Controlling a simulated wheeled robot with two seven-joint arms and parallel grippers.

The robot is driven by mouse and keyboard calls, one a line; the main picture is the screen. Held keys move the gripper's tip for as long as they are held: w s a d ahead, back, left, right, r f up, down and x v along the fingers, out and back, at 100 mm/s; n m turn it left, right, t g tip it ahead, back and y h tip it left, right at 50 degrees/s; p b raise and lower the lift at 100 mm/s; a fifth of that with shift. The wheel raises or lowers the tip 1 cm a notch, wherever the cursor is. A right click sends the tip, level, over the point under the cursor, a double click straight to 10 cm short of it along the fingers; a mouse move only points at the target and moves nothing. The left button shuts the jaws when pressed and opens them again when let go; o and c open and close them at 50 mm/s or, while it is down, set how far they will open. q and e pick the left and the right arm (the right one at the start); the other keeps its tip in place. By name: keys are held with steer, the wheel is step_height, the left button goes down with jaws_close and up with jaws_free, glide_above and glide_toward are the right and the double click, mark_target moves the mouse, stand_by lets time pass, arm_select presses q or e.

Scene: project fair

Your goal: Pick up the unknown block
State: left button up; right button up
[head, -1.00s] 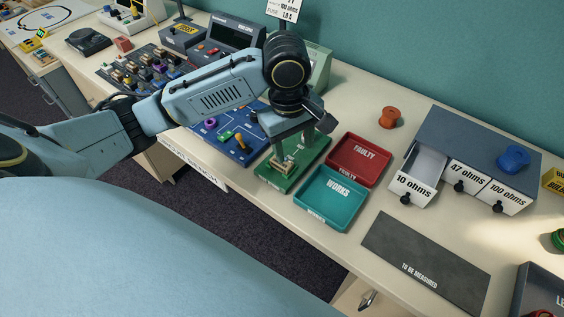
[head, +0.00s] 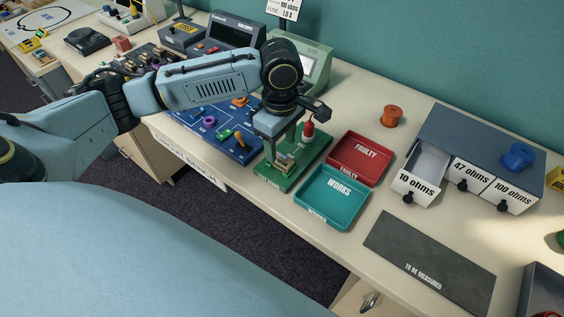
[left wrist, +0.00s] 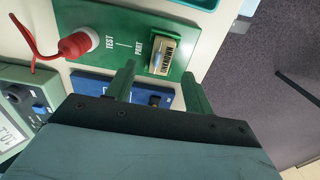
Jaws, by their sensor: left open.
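The unknown block (left wrist: 162,57), small and pale with a dark-lettered label, sits at the part position of the green test board (left wrist: 126,40). In the head view the block (head: 284,163) is partly hidden by my gripper. My left gripper (head: 287,148) is open above the board, close to the block. In the left wrist view the two fingers of my left gripper (left wrist: 160,88) are apart, and the block lies ahead of the gap, not between the tips. My right gripper is not in view.
A red probe (left wrist: 76,44) with a red cable stands on the board beside the block. A red FAULTY tray (head: 360,158) and a teal WORKS tray (head: 332,197) are to the right. A blue circuit board (head: 215,125) is to the left. A drawer unit (head: 478,140) has its 10 ohms drawer open.

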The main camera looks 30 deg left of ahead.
mark_target(282, 159)
arm_select(q)
steer(key=f, duration=0.4)
steer(key=shift+s+d+f+b, duration=0.1)
steer(key=shift+d+f+b, duration=0.15)
steer(key=shift+b, duration=0.15)
steer(key=shift+c, duration=0.3)
steer(key=c, duration=1)
steer(key=shift+r, duration=0.1)
steer(key=shift+r+p, duration=4.2)
steer(key=shift+r, duration=2.3)
